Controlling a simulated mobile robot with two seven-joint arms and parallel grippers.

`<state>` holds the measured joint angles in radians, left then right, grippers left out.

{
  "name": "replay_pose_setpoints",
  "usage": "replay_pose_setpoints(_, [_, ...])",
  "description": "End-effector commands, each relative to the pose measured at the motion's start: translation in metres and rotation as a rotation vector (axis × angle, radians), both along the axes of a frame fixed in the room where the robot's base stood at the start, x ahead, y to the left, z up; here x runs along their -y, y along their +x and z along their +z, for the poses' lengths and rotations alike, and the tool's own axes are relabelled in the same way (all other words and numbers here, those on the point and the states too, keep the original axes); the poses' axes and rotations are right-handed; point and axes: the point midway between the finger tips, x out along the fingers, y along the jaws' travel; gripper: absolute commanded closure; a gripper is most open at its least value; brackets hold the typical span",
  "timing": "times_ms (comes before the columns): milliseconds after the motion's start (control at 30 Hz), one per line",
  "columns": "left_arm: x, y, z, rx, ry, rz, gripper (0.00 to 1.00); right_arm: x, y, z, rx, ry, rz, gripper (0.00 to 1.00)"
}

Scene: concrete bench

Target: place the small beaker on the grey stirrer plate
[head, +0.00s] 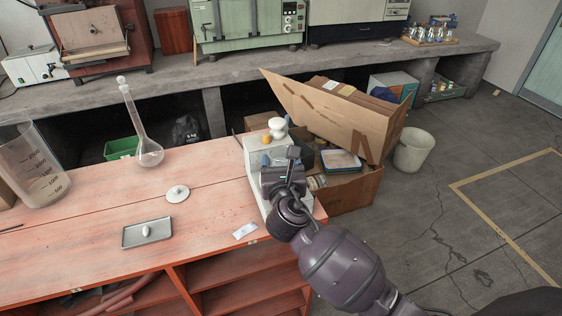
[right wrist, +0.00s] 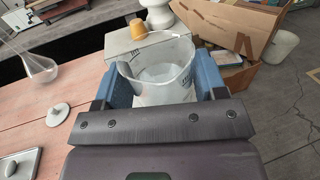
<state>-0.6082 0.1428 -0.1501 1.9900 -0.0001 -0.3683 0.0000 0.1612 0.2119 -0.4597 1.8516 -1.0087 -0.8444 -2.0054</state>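The small clear beaker (right wrist: 155,75) sits between the two blue fingers of my right gripper (right wrist: 162,85) in the right wrist view, and they close on its sides. In the head view my right gripper (head: 283,172) is over the bench's right end and mostly hides the beaker. Behind and below it is a pale grey box-like unit (head: 254,153), perhaps the stirrer; it also shows in the right wrist view (right wrist: 117,43). Whether the beaker touches the unit I cannot tell. My left gripper is not in view.
An orange cork (head: 267,139) and a white knob-shaped piece (head: 277,127) are at the unit's far end. A large beaker (head: 35,172), a flask (head: 149,154), a white disc (head: 177,193) and a grey tray (head: 132,239) stand on the bench. Cardboard boxes (head: 345,187) stand beyond its right end.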

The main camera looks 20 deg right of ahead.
Motion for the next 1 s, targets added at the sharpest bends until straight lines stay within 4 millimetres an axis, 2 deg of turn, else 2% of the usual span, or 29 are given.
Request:
replay_pose_setpoints(33, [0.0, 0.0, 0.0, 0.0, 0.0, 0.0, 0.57, 0.0, 0.0, 0.0, 0.0, 0.0, 0.0, 0.27])
replay_pose_setpoints(133, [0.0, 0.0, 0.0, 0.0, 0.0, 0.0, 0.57, 0.0, 0.0, 0.0, 0.0, 0.0, 0.0, 0.12])
replay_pose_setpoints(533, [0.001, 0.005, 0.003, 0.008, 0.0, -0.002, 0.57, -0.001, -0.005, 0.003, -0.001, -0.001, 0.0, 0.12])
replay_pose_setpoints(667, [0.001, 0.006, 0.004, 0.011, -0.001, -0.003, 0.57, -0.005, -0.022, 0.002, -0.002, 0.0, 0.001, 0.12])
replay_pose_setpoints(1000, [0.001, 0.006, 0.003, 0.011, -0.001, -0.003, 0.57, -0.02, -0.086, 0.002, -0.002, 0.001, 0.0, 0.12])
